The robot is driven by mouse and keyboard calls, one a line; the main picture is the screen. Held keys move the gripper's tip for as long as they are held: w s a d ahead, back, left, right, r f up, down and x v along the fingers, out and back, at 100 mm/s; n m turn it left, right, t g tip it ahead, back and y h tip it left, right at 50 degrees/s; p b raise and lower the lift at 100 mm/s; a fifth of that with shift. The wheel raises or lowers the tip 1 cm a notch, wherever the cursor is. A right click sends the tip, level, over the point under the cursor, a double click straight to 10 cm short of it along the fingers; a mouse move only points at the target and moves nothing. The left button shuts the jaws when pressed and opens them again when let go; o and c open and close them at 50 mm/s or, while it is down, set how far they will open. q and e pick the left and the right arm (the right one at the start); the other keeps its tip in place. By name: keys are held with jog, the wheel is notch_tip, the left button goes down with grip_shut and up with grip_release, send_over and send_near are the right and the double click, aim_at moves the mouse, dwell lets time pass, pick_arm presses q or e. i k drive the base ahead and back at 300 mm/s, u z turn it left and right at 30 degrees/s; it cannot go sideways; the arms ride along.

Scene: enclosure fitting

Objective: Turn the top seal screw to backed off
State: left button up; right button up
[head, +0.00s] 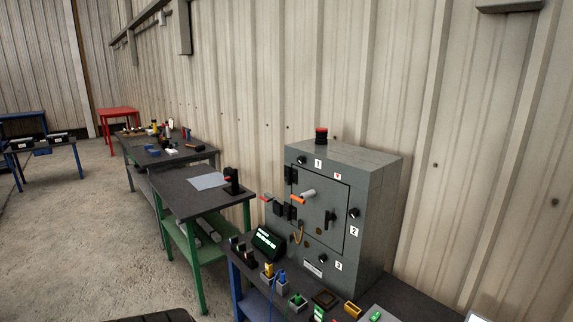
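The grey enclosure (380,190) stands on the dark-topped bench against the corrugated wall, with its door (322,222) shut. A small dark screw knob (301,160) sits at the top of its front, left of the label 1; I take this as the top seal screw. Its turned position is too small to tell. Similar dark knobs sit by label 2 (353,213) and label 3 (323,258). Neither of my grippers is in view.
A grey and orange handle (304,196) sticks out from the door's upper left. A red-topped button (321,131) stands on the enclosure. A small display (268,241) and several coloured parts crowd the bench front.

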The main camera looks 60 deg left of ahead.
aim_at(301, 160)
jog(key=u, duration=0.75)
